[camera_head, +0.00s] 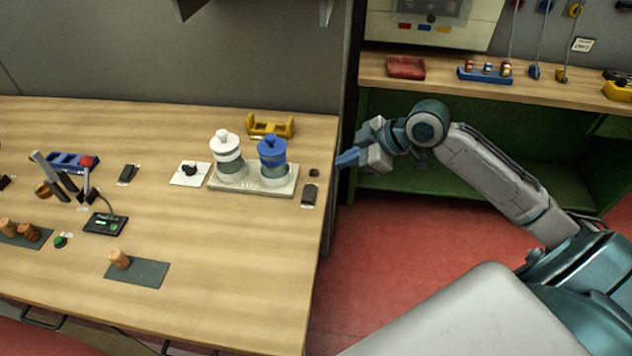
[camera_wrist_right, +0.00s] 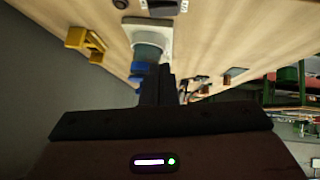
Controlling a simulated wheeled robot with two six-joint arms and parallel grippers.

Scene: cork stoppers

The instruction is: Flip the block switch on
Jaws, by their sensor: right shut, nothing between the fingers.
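Small dark switch-like blocks sit on the wooden table; which one is the block switch I cannot tell for sure. One dark block (camera_head: 309,194) with a pale label is near the table's right edge, and another (camera_head: 128,173) is at the left back. A dark block also shows at the top of the wrist view (camera_wrist_right: 163,8). My right gripper (camera_head: 347,159) is shut and empty, just past the table's right edge, up and right of the near block and apart from it. Its dark fingers show in the wrist view (camera_wrist_right: 156,86). My left gripper is not in view.
A white jar (camera_head: 228,158) and a blue-lidded jar (camera_head: 272,160) stand on a pale base, with a yellow holder (camera_head: 270,125) behind. A black knob (camera_head: 190,170) sits on a white plate. Corks, a red-knobbed lever (camera_head: 87,161) and a green button (camera_head: 60,241) are left. The front right tabletop is clear.

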